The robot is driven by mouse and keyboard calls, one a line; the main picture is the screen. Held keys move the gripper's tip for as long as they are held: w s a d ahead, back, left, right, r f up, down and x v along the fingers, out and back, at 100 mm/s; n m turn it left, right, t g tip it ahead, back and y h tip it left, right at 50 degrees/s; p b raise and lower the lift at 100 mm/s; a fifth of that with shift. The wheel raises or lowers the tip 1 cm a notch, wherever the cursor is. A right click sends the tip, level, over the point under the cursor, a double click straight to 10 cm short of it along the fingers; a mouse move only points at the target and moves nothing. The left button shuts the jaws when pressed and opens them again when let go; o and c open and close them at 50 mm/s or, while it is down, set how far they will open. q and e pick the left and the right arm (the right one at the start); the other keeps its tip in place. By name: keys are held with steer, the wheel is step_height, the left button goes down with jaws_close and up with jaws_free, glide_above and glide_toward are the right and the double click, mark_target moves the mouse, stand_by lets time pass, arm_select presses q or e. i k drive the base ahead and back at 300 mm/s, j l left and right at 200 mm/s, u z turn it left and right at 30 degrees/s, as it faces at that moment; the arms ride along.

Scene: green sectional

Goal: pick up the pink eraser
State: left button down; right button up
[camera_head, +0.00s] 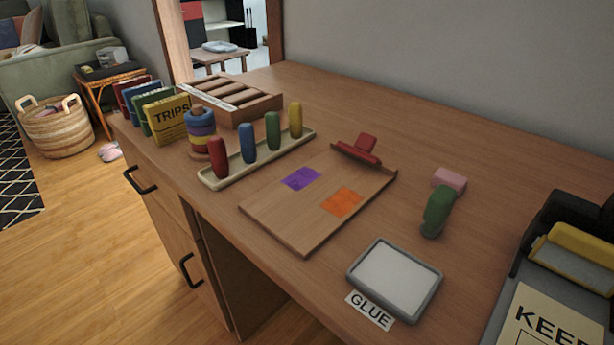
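The pink eraser (449,180) is a small pink block lying on the wooden desk (440,130), right of the clipboard. Neither of my grippers shows in the head view.
A clipboard (285,222) with a red clip, a grey tray (436,293) labelled GLUE, and a peg rack (208,181) with coloured pegs lie to the left and front. A dark box (523,232) with a yellow roller stands at right. The desk behind the eraser is clear.

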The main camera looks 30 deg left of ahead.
mark_target(443, 175)
steer(key=k+j+u, duration=0.1)
steer(key=j, duration=0.2)
steer(key=k+j+u, duration=0.1)
steer(key=j, duration=0.2)
steer(key=k+j, duration=0.15)
steer(key=j, duration=0.2)
steer(key=k+j+u, duration=0.15)
steer(key=j, duration=0.15)
